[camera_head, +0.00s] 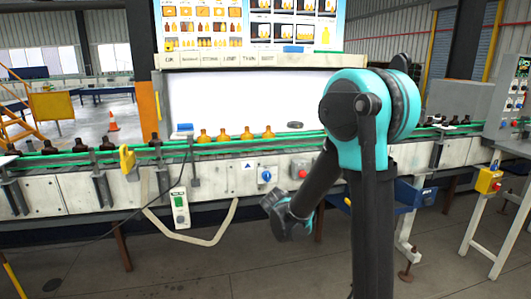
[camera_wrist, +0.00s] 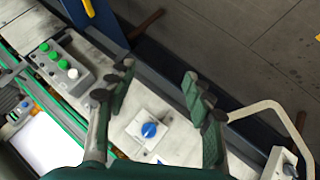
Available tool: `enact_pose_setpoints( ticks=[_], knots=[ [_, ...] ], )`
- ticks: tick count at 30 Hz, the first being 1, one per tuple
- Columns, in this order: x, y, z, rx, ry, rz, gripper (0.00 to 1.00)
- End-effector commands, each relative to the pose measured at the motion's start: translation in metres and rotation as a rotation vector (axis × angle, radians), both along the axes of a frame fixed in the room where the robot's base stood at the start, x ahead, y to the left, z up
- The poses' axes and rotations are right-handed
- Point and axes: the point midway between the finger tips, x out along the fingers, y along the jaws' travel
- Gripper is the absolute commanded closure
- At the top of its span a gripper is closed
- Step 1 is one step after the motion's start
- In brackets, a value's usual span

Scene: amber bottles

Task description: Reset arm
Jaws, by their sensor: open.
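My arm rises in the right half of the head view and bends down to the left, its end low in front of the conveyor. The fingers of my gripper (camera_wrist: 158,88) show in the wrist view, spread wide apart with nothing between them. Behind the gap is a white plate with a blue knob (camera_wrist: 149,130) on the conveyor's side panel. Several amber bottles (camera_head: 223,135) stand upright in a row on the conveyor (camera_head: 80,157), left of my arm and apart from it.
Dark bottles (camera_head: 107,144) stand farther left on the line, others at right. A yellow box (camera_head: 488,181) on a white stand is at right. A green-button box (camera_head: 180,208) hangs at the front. A button panel (camera_wrist: 60,67) shows in the wrist view.

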Motion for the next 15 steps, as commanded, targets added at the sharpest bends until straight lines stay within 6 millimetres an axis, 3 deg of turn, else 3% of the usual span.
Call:
enact_pose_setpoints(
  ticks=[1, 6, 15],
  knots=[
    [-0.018, -0.018, 0.002, 0.024, 0.027, -0.028, 0.48],
    [-0.079, -0.061, -0.001, 0.121, 0.125, -0.103, 0.48],
    [-0.195, -0.099, -0.019, 0.313, 0.272, -0.206, 0.48]
  ],
)
